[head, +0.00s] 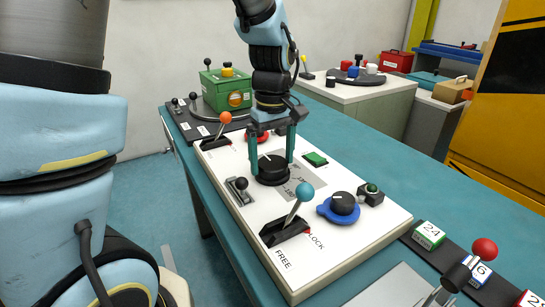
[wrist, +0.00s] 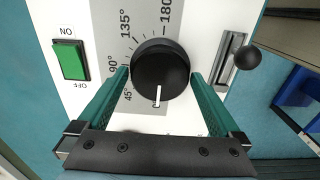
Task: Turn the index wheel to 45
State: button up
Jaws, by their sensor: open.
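The index wheel is a round black knob (wrist: 160,68) with a white pointer line, on a grey scale plate (wrist: 110,18) marked 45°, 90°, 135° and 180°. In the wrist view the pointer aims down, off the 45° mark, which lies to its left. The wheel also shows in the head view (head: 271,174) on the white panel. My gripper (head: 272,158) points down over it with its green fingers apart, one on each side of the wheel. In the wrist view the gripper (wrist: 161,77) straddles the wheel; finger contact is unclear.
A blue-ball lever (head: 303,191) marked FREE and LOCK stands in front of the wheel. A small black-ball slider (head: 240,187) is left, a green switch (head: 315,159) and a blue-based black knob (head: 342,204) right. An orange-ball lever (head: 224,119) stands behind.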

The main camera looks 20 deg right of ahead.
jog(key=shift+f, duration=0.1)
jog(key=c, duration=1)
jog(key=shift+m, duration=0.3)
jog(key=m+p, duration=0.1)
jog(key=m, duration=0.2)
jog(key=shift+m, duration=0.3)
jog(key=shift+m+p, duration=0.7)
jog(key=shift+m, duration=1.6)
jog(key=o, duration=1)
